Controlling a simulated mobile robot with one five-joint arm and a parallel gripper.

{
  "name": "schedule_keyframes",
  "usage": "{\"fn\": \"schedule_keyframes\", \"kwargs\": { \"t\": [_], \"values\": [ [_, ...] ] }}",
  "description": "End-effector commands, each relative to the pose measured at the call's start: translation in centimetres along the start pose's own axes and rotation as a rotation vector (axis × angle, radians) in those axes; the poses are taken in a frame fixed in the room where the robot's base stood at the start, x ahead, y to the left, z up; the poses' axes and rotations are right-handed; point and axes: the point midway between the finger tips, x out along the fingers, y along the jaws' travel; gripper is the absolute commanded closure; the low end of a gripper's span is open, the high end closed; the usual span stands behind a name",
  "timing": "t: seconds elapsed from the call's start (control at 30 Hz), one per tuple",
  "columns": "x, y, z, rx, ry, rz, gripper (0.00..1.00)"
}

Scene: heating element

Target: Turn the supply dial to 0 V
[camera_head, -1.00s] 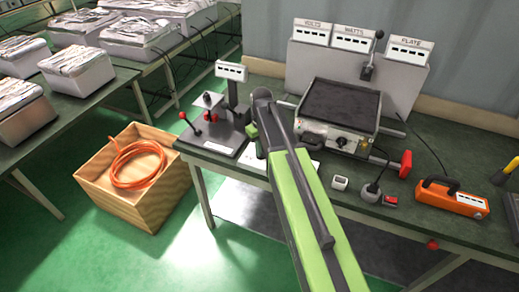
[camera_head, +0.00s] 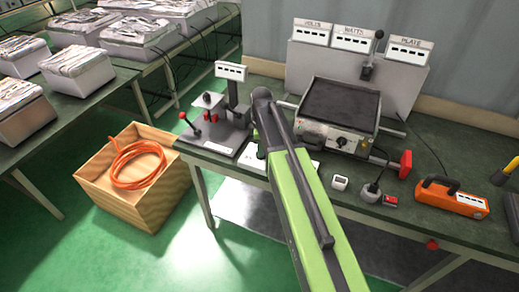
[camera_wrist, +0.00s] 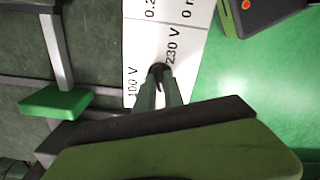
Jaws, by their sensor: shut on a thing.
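The supply dial (camera_wrist: 157,70) shows in the wrist view as a small dark knob at the tips of my gripper (camera_wrist: 158,84), whose jaws are shut on it. Its white label card (camera_wrist: 145,32) carries "100 V" to the left and "230 V" to the right, with other print cut off at the top. My fingers hide much of the knob, so I cannot tell its exact setting. No 0 V mark is readable. In the head view my arm covers the dial and the gripper; part of a white card (camera_head: 308,163) shows beside the arm.
A hot plate unit (camera_head: 340,105) with a front knob stands right of my arm, before three meters marked VOLTS, WATTS and PLATE. A stand with a display (camera_head: 231,72) and red-knobbed levers is left. An orange device (camera_head: 452,200) lies right. A wooden crate (camera_head: 100,190) holds orange cable.

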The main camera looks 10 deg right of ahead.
Motion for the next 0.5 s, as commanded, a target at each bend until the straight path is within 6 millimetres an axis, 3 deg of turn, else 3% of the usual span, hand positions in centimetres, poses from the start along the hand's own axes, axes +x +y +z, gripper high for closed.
{"fn": "schedule_keyframes", "kwargs": {
  "t": [0.5],
  "values": [
    [-0.02,0.21,-0.15,-0.25,0.003,0.007,1.0]
  ]
}}
